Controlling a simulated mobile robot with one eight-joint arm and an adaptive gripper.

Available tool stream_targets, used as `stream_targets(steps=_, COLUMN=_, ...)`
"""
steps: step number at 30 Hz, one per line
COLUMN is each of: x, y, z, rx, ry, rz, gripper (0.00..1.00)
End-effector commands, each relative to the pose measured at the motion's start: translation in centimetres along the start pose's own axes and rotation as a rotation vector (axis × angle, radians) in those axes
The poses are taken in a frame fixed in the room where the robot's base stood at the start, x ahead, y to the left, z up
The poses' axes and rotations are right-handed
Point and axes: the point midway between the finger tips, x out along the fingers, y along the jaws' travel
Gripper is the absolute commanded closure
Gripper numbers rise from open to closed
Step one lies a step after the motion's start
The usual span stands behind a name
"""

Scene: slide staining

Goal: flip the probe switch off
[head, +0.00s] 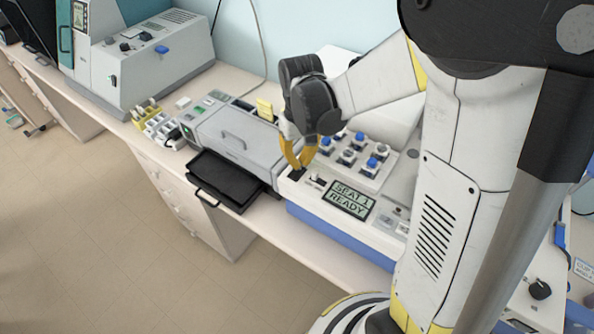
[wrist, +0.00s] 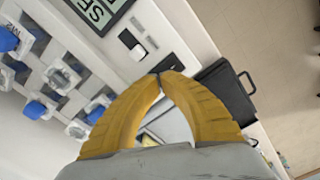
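A small switch (head: 318,180) with a black and a white part sits on the white front panel of the staining machine (head: 288,190), left of the display (head: 349,199) that reads "SEAT 1 READY". I take it for the probe switch; its label is too small to read. In the wrist view the switch (wrist: 132,45) lies just above and left of my fingertips. My gripper (head: 297,172) points down at the panel's left end, beside the switch. In the wrist view its yellow fingers (wrist: 160,74) meet at the tips, with nothing held. Contact with the panel cannot be told.
Several blue-capped and white-capped holders (head: 350,155) stand in a block behind the display. A grey device (head: 232,135) with a black tray (head: 228,180) stands to the left. A yellow rack (head: 155,118) is further left. Floor is open in front of the bench.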

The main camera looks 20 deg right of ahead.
Motion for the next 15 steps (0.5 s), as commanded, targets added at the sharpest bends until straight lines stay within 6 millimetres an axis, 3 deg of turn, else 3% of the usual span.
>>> stream_targets(steps=15, x=0.84, y=0.0, z=0.0, rx=0.0, ry=0.0, rz=0.0, gripper=1.0)
